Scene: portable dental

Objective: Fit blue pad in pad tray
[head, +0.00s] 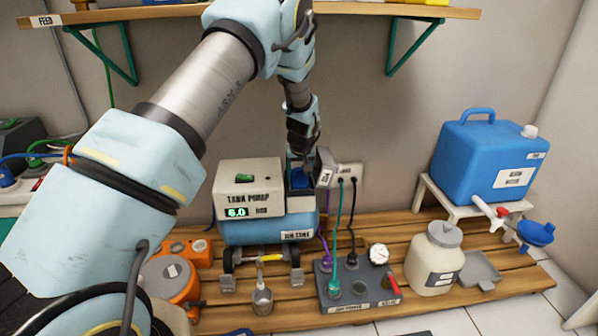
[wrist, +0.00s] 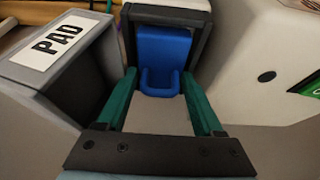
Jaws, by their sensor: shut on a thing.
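My gripper (wrist: 160,78) has its two green fingers on either side of the blue pad (wrist: 163,50), shut on its U-shaped grip. The pad stands within a dark-edged grey frame, apparently the pad tray (wrist: 203,22); how deep it sits is hidden. A grey piece labelled PAD (wrist: 60,48) is at the left in the wrist view. In the head view the gripper points down beside the tank pump (head: 250,190), its fingertips hard to make out, with a bit of the blue pad (head: 300,179) below it. The PAD piece (head: 326,170) stands tilted to its right.
The blue air tank (head: 250,230) is under the pump. A wall socket (head: 350,174) with plugged cables is close on the right. A grey socket block (head: 340,290), a cream jar (head: 434,262) and a blue canister (head: 490,160) are further right. A shelf (head: 400,12) runs above.

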